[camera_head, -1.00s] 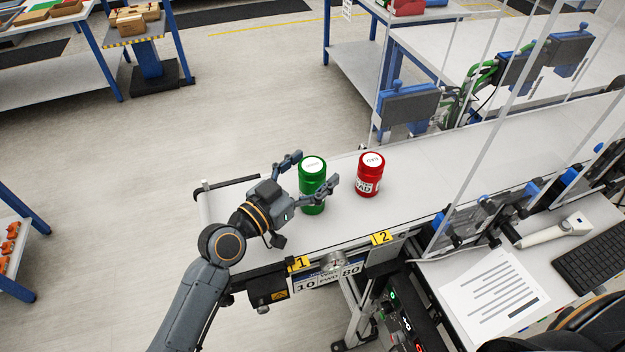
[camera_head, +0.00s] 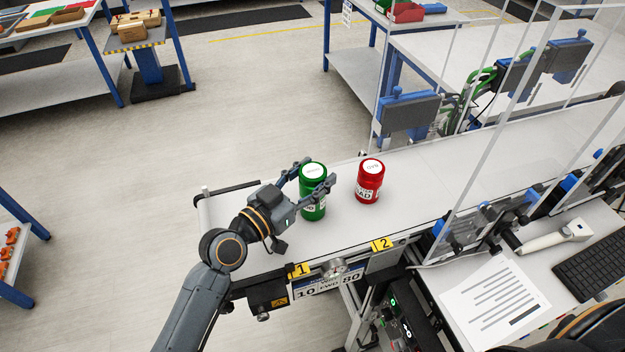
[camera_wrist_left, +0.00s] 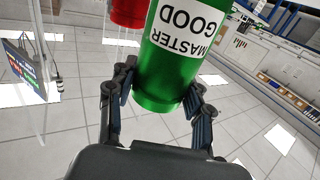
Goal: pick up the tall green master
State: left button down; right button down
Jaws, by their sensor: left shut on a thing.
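The tall green master (camera_head: 313,205) is a green can with a white round label on its lid, upright on the belt near its left end. My left gripper (camera_head: 313,182) is shut on it, one finger on each side. In the left wrist view the green master (camera_wrist_left: 168,75) fills the upper middle with "MASTER GOOD" on its label, and the fingers of my left gripper (camera_wrist_left: 160,98) touch its sides. A red can (camera_head: 370,182) stands upright just right of the green one, apart from it. My right gripper is not in view.
The white conveyor belt (camera_head: 430,160) runs to the upper right, behind clear panels. A control panel with yellow tags 1 and 2 (camera_head: 383,244) is on the near side. A desk with paper (camera_head: 495,301), a scanner and a keyboard lies at right.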

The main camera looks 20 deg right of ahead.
pick_arm(q)
jog(key=shift+r, duration=0.5)
jog(key=r, duration=0.2)
jog(key=shift+a+r+b, duration=0.2)
jog(key=shift+r+b, duration=0.15)
jog(key=shift+b, duration=0.05)
jog(key=s+a+r+b, duration=0.3)
jog(key=a+r, duration=0.6)
jog(key=a, duration=0.4)
jog(key=shift+s+b, duration=0.4)
jog(key=shift+s, duration=0.2)
